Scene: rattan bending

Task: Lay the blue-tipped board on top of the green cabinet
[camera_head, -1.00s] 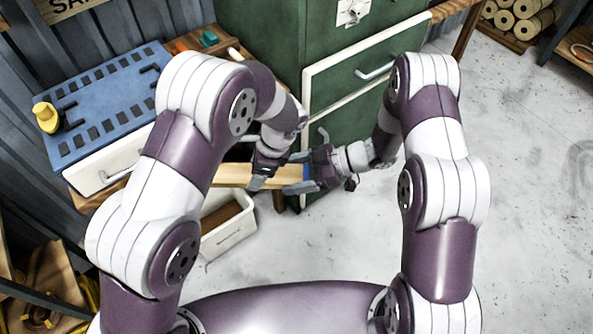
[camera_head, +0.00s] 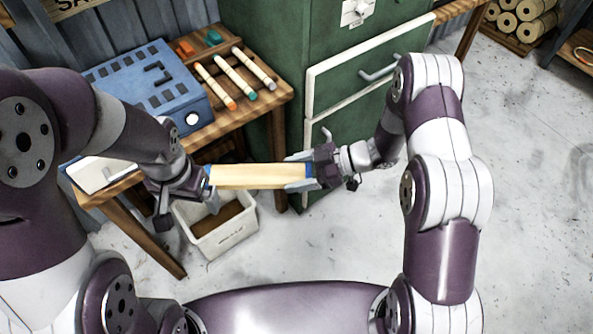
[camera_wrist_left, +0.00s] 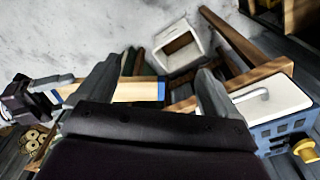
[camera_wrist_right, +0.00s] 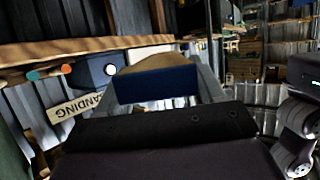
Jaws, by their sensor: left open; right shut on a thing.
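The blue-tipped board (camera_head: 260,176) is pale wood with blue ends. It is held roughly level in the air in front of the workbench. My right gripper (camera_head: 303,172) is shut on its right end; in the right wrist view that blue end (camera_wrist_right: 157,85) sits between the fingers. My left gripper (camera_head: 192,189) is open at the board's left end. In the left wrist view the other blue tip (camera_wrist_left: 161,91) shows between the spread fingers (camera_wrist_left: 160,85). The green cabinet (camera_head: 283,50) stands behind my right gripper; its top is out of the head view.
A wooden workbench (camera_head: 270,98) left of the cabinet carries a blue perforated box (camera_head: 150,85) and several coloured-tip sticks (camera_head: 235,77). A white bin (camera_head: 222,240) stands on the floor below the board. Rolls (camera_head: 520,15) lie far right. The right floor is clear.

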